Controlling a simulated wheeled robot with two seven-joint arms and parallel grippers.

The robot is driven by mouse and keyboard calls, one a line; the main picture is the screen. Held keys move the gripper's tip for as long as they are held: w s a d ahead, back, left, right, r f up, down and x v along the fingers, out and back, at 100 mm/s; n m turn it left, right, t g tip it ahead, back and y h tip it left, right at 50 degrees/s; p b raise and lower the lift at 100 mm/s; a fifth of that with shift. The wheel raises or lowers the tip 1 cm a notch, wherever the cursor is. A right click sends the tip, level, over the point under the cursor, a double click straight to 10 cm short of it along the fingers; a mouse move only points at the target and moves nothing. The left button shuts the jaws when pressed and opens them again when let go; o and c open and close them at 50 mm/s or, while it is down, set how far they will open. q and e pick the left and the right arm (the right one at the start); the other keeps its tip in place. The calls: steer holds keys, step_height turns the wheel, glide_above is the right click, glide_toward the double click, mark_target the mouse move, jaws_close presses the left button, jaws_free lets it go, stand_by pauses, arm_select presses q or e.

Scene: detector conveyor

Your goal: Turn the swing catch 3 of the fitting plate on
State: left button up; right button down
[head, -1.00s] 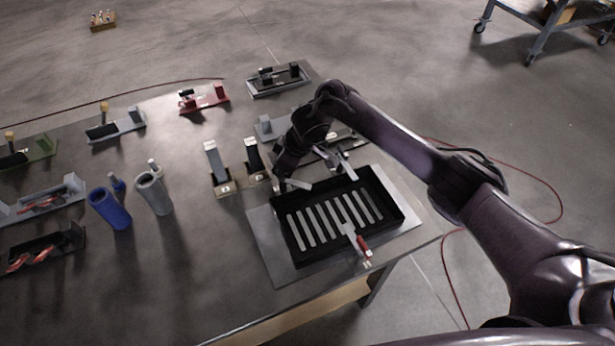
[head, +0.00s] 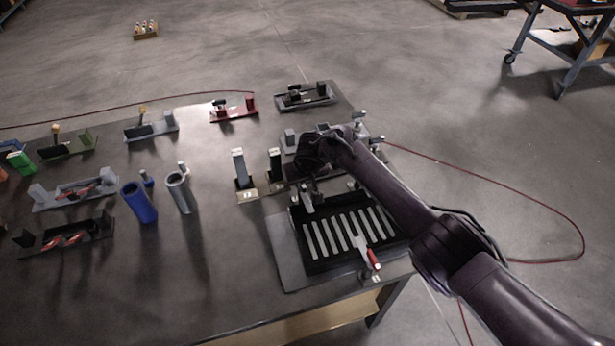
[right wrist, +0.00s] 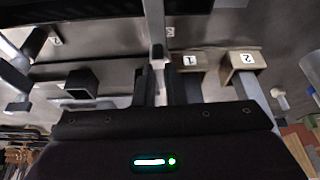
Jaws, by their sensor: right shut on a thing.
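The fitting plate (head: 367,131), a grey plate with upright metal catches, lies at the table's back right, partly hidden behind my right arm. My right gripper (head: 308,184) is low at its near left side, beside the black slotted tray. In the right wrist view, the gripper (right wrist: 157,88) is shut on a grey metal bar (right wrist: 155,25), which appears to be swing catch 3. The bar runs up the picture from between the fingers. A small label beside it is too blurred to read. Other grey catch parts (right wrist: 15,78) stand at the left. My left gripper is not in view.
Two wooden-based stands, 1 (right wrist: 190,61) and 2 (right wrist: 243,61), are close to the gripper. Blue (head: 139,203) and grey (head: 181,192) cylinders stand left.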

mark_target(305, 199)
steer(key=shift+r+m, duration=0.1)
steer(key=shift+m, duration=0.2)
steer(key=c, duration=1.5)
jaws_free()
steer(key=v, duration=0.7)
steer(key=shift+s+r+p, duration=0.15)
steer(key=shift+r+p, duration=0.15)
steer(key=shift+p, duration=0.15)
